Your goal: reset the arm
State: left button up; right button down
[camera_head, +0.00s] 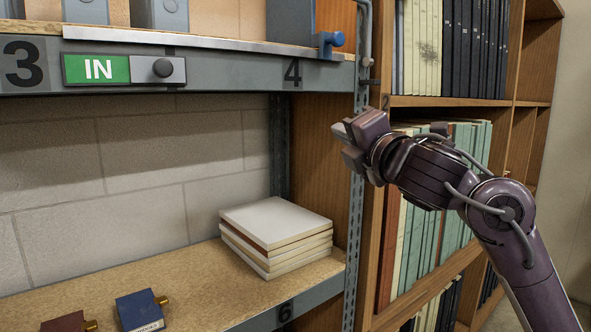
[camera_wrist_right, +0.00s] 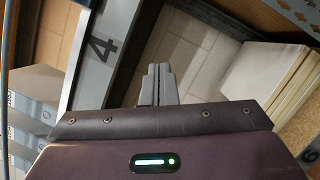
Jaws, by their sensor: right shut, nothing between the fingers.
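My right arm comes in from the right in the head view. Its gripper (camera_head: 343,133) is raised in front of the shelf post, below and right of the number 4 label. In the right wrist view the two fingers (camera_wrist_right: 157,80) are together and empty. They point towards the shelf bay, and nothing touches them. My left gripper is not in view.
A stack of pale books (camera_head: 276,232) lies on the lower shelf (camera_head: 200,279). A blue box (camera_head: 140,309) and a dark red box (camera_head: 68,322) sit at its front left. An upper shelf (camera_head: 220,75) carries an IN sign (camera_head: 97,69). A bookcase (camera_head: 376,245) stands behind my arm.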

jog(key=s+d+f+m+g+h, duration=0.25)
jog(key=f+m, duration=0.25)
jog(key=f, duration=0.8)
jog(key=s+d+f+m+g+h, duration=0.1)
jog(key=s+f+m+g+h, duration=0.15)
jog(key=f+m, duration=0.65)
jog(key=s+d+f+m+g+h, duration=0.1)
jog(key=s+d+f+m, duration=0.15)
jog(key=f, duration=1.35)
jog(key=s+d+f+m+g+h, duration=0.1)
jog(key=s+d+f+m+g, duration=0.15)
jog(key=s+f, duration=0.45)
jog(key=s+d+f+m+g, duration=0.1)
jog(key=s+f+m+g, duration=0.25)
jog(key=s, duration=0.65)
jog(key=s+d+f+m+g+h, duration=0.1)
jog(key=s+d+f+m+g, duration=0.2)
jog(key=s+f, duration=0.45)
notch_tip(320, 180, down, 36)
jog(key=s+a+b, duration=0.1)
jog(key=s+b, duration=0.2)
jog(key=b, duration=0.3)
jog(key=s+d+f+g+b, duration=0.2)
jog(key=s+d+f+b, duration=0.1)
jog(key=s+f, duration=1.5)
notch_tip(320, 180, down, 3)
jog(key=shift+s+f+m+b, duration=0.1)
jog(key=shift+s+m+b, duration=0.2)
jog(key=shift+b, duration=0.2)
